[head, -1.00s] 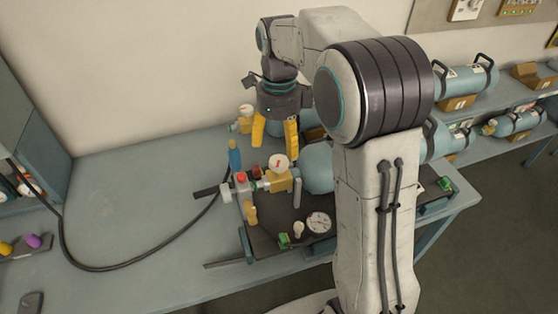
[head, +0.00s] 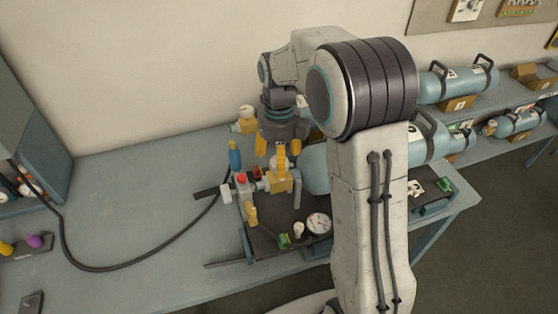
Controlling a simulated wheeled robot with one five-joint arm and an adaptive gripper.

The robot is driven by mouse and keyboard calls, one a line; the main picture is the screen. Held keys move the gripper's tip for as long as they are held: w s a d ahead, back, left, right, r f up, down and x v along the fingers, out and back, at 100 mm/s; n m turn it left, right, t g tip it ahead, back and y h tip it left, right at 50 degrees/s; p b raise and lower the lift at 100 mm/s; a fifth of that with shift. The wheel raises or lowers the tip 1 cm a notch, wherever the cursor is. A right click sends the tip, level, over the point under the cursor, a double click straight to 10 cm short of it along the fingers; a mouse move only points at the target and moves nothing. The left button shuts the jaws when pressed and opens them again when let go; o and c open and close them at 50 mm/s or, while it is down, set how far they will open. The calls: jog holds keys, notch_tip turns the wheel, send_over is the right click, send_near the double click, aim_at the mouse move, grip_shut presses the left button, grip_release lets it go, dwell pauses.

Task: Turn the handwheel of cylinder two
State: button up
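My gripper (head: 272,154) points down over the valve end of the nearer blue-grey cylinder (head: 316,168) on the table. Its two yellow fingers are apart, so it looks open, and I see nothing held between them. The right fingertip overlaps the yellow valve block (head: 279,183) in the picture; I cannot tell whether they touch. The fingers hide part of the valve top. A second yellow valve with a pale knob (head: 245,113) shows behind, left of my gripper. My arm hides much of both cylinders. I cannot make out which is cylinder two, or its handwheel.
A dark board (head: 275,240) under the cylinder carries a white gauge (head: 319,223) and small green-marked parts. A blue upright part (head: 234,155) and a red-topped fitting (head: 240,179) stand left of the valve.

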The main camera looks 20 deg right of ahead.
jog(key=shift+f, duration=0.75)
jog(key=c, duration=1.2)
jog(key=shift+n, duration=0.4)
